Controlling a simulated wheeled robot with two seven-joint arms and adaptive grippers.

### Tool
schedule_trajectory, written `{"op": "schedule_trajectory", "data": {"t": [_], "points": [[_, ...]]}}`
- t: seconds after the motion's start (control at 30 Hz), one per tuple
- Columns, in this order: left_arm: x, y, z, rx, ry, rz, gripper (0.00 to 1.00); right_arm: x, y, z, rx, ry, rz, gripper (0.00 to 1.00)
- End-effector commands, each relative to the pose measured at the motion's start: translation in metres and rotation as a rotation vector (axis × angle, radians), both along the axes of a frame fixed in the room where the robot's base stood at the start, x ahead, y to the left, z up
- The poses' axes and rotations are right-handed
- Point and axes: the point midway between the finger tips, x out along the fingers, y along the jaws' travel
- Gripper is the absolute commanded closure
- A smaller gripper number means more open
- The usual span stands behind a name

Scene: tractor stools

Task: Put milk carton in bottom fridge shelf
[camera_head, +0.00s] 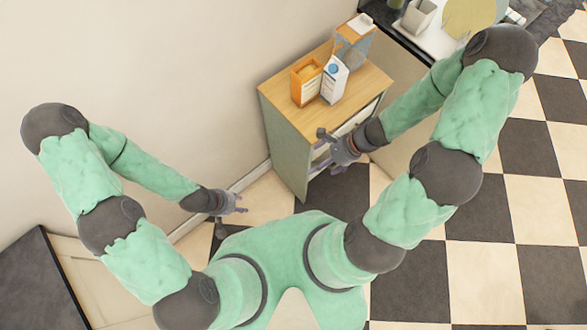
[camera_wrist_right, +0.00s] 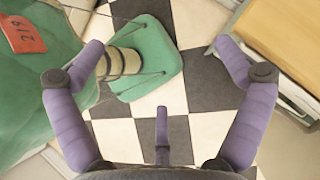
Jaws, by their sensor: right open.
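A white carton with a blue round mark (camera_head: 334,80), which looks like the milk carton, stands upright on a small wooden-topped cabinet (camera_head: 280,88). My right gripper (camera_head: 328,152) is open and empty in front of the cabinet, below and apart from the carton. Its spread fingers show in the right wrist view (camera_wrist_right: 160,58). My left gripper (camera_head: 240,204) is lower left, away from the cabinet; its jaws are too small to judge. I see no fridge.
The cabinet's edge also shows at the right wrist view's upper right (camera_wrist_right: 280,38). A counter with a white pot (camera_head: 419,17) stands beyond the cabinet. A dark-topped unit (camera_head: 35,285) is at lower left. The checkered floor (camera_head: 490,270) at right is clear.

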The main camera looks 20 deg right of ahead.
Motion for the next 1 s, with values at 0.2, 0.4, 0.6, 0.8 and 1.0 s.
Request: {"op": "schedule_trajectory", "data": {"t": [0.2, 0.4, 0.6, 0.8, 1.0], "points": [[0.000, 0.000, 0.000, 0.000, 0.000, 0.000, 0.60, -0.035, 0.032, -0.055, -0.201, -0.109, 0.575, 0.00], [0.000, 0.000, 0.000, 0.000, 0.000, 0.000, 0.60, -0.033, 0.066, -0.088, -0.320, -0.368, 1.043, 0.00], [0.000, 0.000, 0.000, 0.000, 0.000, 0.000, 0.60, -0.026, 0.098, -0.098, -0.348, -0.568, 1.264, 0.00], [0.000, 0.000, 0.000, 0.000, 0.000, 0.000, 0.60, -0.025, 0.105, -0.099, -0.350, -0.613, 1.302, 0.00], [0.000, 0.000, -0.001, 0.000, 0.000, 0.000, 0.60, -0.025, 0.105, -0.100, -0.351, -0.610, 1.299, 0.00]]}}
